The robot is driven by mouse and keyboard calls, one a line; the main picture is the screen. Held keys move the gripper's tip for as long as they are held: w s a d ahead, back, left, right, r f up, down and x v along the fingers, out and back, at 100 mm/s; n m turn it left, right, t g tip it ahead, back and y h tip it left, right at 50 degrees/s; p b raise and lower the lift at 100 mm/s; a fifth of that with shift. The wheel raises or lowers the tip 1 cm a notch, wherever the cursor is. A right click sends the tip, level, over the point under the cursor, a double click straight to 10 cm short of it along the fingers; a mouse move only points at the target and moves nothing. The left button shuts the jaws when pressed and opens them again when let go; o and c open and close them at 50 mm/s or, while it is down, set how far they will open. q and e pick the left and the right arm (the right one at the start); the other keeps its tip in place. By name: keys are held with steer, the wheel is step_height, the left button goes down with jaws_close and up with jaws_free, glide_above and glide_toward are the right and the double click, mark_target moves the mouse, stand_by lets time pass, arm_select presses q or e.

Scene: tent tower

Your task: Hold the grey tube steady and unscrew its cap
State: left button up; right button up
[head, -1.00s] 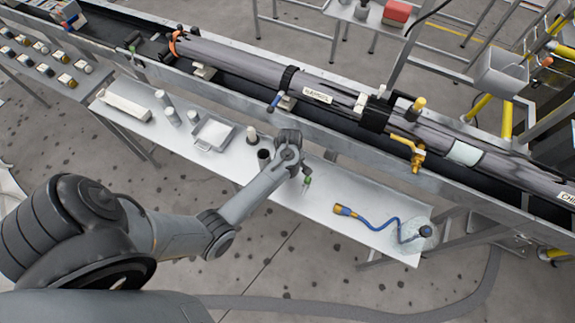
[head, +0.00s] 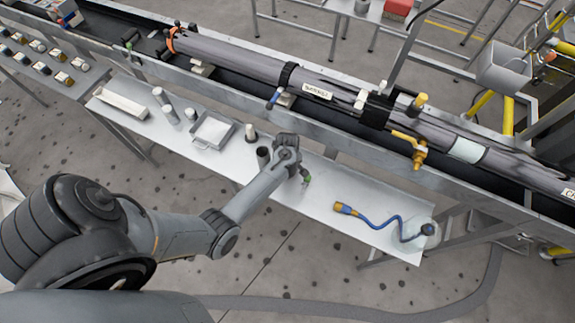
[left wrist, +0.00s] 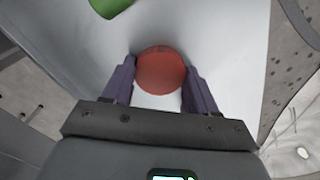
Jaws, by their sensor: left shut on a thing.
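My left gripper (left wrist: 160,84) is shut on a round red piece, seen end-on as a flat disc (left wrist: 160,70) between the two fingers. It may be a cap; any tube below it is hidden. In the head view my left gripper (head: 300,170) is low over the bench, its fingers mostly hidden by the wrist. A small green piece (head: 307,181) shows beside it, and also at the top of the left wrist view (left wrist: 110,6). Light grey cylinders (head: 172,114) stand on the bench to the left; I cannot tell which is the task's tube. My right gripper is not in view.
The bench (head: 330,195) also holds a metal tray (head: 212,131), a dark open cylinder (head: 263,157) near my wrist, and a blue cable (head: 378,220) at the right. A long grey pipe (head: 240,62) lies in a trough behind. The bench has clear room right of my gripper.

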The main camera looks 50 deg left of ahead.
arm_select(q)
steer(key=o, duration=1.2)
steer(key=shift+c, duration=0.2)
steer(key=shift+r, duration=0.1)
